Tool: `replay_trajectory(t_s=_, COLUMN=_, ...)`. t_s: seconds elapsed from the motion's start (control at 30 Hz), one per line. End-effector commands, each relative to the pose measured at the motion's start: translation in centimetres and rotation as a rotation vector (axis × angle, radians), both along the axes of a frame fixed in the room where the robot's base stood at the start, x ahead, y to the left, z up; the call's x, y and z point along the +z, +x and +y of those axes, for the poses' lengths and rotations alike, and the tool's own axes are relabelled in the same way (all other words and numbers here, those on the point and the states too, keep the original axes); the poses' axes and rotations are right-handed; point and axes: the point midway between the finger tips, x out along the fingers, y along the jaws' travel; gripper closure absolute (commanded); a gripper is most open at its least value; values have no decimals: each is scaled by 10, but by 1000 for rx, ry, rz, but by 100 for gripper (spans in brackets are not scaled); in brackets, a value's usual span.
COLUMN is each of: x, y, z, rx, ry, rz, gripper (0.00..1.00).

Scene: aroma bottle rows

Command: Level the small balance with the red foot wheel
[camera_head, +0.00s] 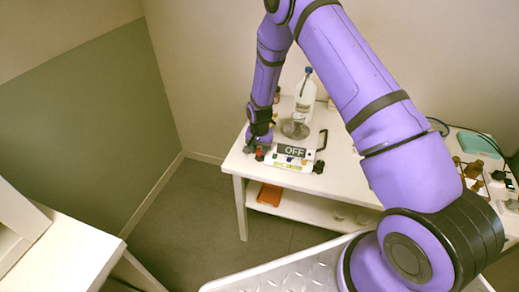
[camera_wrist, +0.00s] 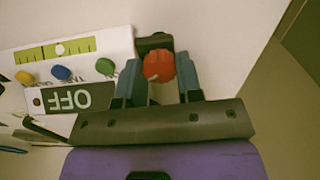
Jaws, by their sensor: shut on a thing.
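The small white balance (camera_head: 292,164) stands on the white table, with a dark OFF panel (camera_wrist: 68,98). In the wrist view, its yellow-green level strip (camera_wrist: 30,56) shows a pale round bubble (camera_wrist: 60,49) near the middle; its exact centring is hard to tell. The red foot wheel (camera_wrist: 158,66) sits at the balance's corner on a dark mount. My gripper (camera_wrist: 158,62) is shut on the red foot wheel, one blue-grey finger on each side. In the head view my gripper (camera_head: 260,142) points down at the balance's left end.
Green, blue and yellow knobs (camera_wrist: 62,72) line the balance near my fingers. A clear bottle (camera_head: 304,98) stands behind it. Small brown bottles (camera_head: 474,170) and a teal box (camera_head: 478,143) are at the right. An orange item (camera_head: 269,195) lies on the lower shelf.

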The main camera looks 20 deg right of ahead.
Motion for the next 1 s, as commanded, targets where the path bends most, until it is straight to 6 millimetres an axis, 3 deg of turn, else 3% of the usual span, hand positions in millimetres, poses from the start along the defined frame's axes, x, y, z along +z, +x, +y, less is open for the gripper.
replay_trajectory(t_s=1.0, x=0, y=0, z=0, rx=910, ry=1, rz=0, gripper=91)
